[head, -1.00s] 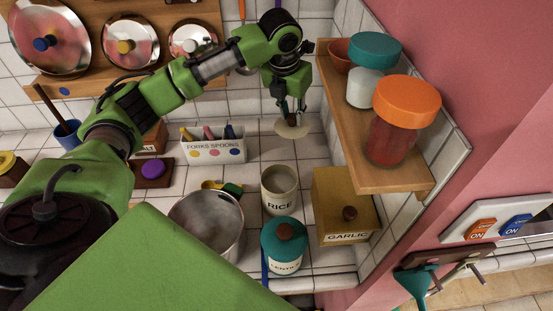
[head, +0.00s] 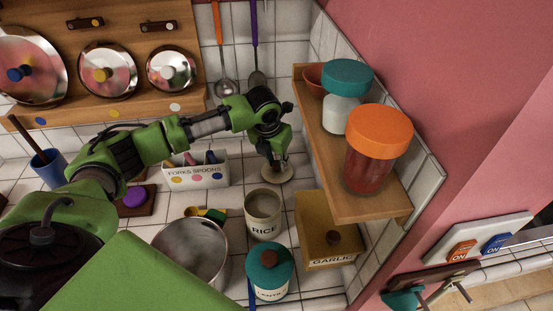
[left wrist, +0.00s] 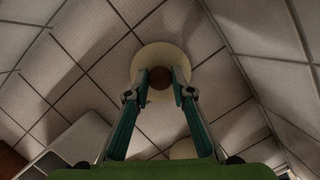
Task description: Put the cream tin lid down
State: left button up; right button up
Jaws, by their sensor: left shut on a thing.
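The cream tin lid (head: 279,177) is a round pale disc with a brown knob. My left gripper (head: 275,163) is above it and shut on its knob. In the left wrist view the knob (left wrist: 160,78) sits between the two fingertips, with the cream disc (left wrist: 160,52) around it. The lid is level, low over the white tiled counter behind the RICE tin; I cannot tell whether it touches the tiles. The cream RICE tin (head: 263,228) stands open in front of it. My right gripper is not in view.
A white cutlery box (head: 195,177) stands left of the lid. The wooden shelf (head: 365,208) with jars is to the right, above the GARLIC box (head: 325,246). A metal pot (head: 190,255) and teal-lidded tin (head: 269,280) are in front. Bare tiles surround the lid.

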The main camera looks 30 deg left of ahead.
aim_at(273, 177)
pick_arm(q)
jog(key=shift+f, duration=0.1)
jog(key=o, duration=1.1)
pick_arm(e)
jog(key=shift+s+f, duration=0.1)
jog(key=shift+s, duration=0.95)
pick_arm(q)
jog(key=shift+r, duration=0.25)
jog(key=b+v, duration=0.1)
jog(key=v, duration=1.1)
jog(key=shift+b, duration=0.3)
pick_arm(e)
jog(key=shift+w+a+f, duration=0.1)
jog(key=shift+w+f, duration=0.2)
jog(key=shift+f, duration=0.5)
